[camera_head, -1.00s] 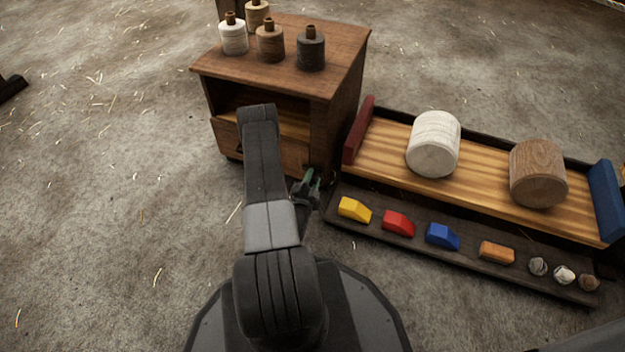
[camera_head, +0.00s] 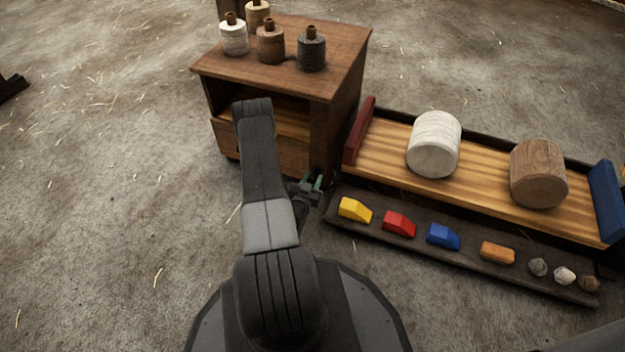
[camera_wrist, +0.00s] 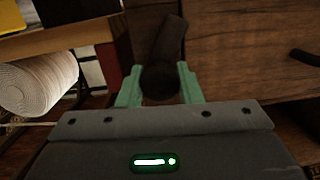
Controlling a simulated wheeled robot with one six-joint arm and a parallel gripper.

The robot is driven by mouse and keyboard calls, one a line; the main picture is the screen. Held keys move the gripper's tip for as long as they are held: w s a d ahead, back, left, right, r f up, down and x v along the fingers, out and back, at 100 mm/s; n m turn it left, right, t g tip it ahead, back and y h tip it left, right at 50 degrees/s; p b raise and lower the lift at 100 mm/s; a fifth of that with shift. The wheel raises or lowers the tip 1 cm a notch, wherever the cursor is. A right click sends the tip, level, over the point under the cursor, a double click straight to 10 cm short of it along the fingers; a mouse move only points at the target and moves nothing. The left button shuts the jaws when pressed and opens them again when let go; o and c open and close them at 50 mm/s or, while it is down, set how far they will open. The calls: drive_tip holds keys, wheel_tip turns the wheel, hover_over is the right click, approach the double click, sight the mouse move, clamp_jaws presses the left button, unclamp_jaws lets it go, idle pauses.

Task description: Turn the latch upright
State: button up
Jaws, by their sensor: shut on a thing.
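The latch (camera_wrist: 170,42) is a dark, rounded bar on the brown wooden cabinet front. In the wrist view it runs up the picture from between my fingers, leaning a little to the right. Its near end is a dark round knob between the green fingertips. My gripper (camera_wrist: 160,88) is shut on the latch, with one finger on each side. In the head view my gripper (camera_head: 312,186) is low at the cabinet's front right corner, and the latch cannot be made out there.
The cabinet (camera_head: 330,85) carries several spools on top. To its right is a wooden bench (camera_head: 385,145) with a white and a brown cylinder. A dark tray (camera_head: 345,225) with coloured blocks and stones lies in front, close to my gripper.

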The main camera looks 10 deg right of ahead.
drive_tip(key=n, duration=0.5)
drive_tip(key=shift+g+h, duration=0.3)
drive_tip(key=shift+h, duration=0.1)
idle(0.4)
drive_tip(key=o, duration=1)
drive_tip(key=shift+a, duration=0.1)
